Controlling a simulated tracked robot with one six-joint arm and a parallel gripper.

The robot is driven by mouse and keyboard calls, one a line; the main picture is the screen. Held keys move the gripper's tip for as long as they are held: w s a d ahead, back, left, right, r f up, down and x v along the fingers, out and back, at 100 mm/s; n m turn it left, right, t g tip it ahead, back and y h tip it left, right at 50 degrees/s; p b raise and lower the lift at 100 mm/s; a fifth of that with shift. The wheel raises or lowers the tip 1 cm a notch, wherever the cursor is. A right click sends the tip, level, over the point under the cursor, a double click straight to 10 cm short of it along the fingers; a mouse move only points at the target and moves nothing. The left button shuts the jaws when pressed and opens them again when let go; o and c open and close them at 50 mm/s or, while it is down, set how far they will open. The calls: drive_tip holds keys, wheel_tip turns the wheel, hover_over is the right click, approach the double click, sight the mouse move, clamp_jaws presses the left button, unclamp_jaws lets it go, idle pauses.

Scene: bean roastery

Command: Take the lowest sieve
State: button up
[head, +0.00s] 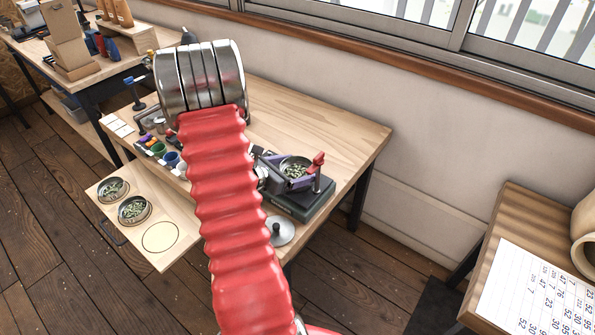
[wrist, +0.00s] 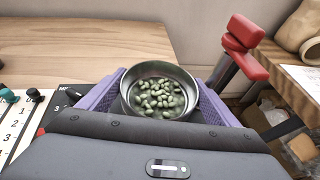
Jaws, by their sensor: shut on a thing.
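A round metal sieve (head: 285,161) holds green beans and shows above a dark box-shaped base (head: 308,207). It also shows level in the wrist view (wrist: 160,69). The purple jaws of my gripper (head: 292,176) are shut on the sieve from both sides, and in the wrist view they flank it (wrist: 163,84). I cannot tell whether the sieve touches the base. Two similar sieves with green beans, a far one (head: 122,181) and a nearer one (head: 147,217), sit on the pale low board (head: 186,235). My red arm hides part of the table.
An empty marked circle (head: 160,237) lies on the board beside the nearer sieve. A red-handled clamp (head: 318,160) stands right beside the held sieve. A round metal lid (head: 287,232) lies in front of the base. Small coloured cups (head: 171,158) stand left of my arm. The table's back right (head: 345,137) is clear.

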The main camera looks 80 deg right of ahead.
sight(295, 174)
drive_tip(key=shift+r, duration=0.8)
drive_tip(key=shift+w+a+r, duration=0.15)
drive_tip(key=shift+r, duration=0.35)
drive_tip(key=shift+w+a+r, duration=0.1)
drive_tip(key=shift+a+r, duration=0.05)
drive_tip(key=shift+r, duration=0.3)
drive_tip(key=w+a, duration=0.9)
drive_tip(key=a, duration=0.5)
drive_tip(key=shift+w+a, duration=0.15)
drive_tip(key=shift+w, duration=0.2)
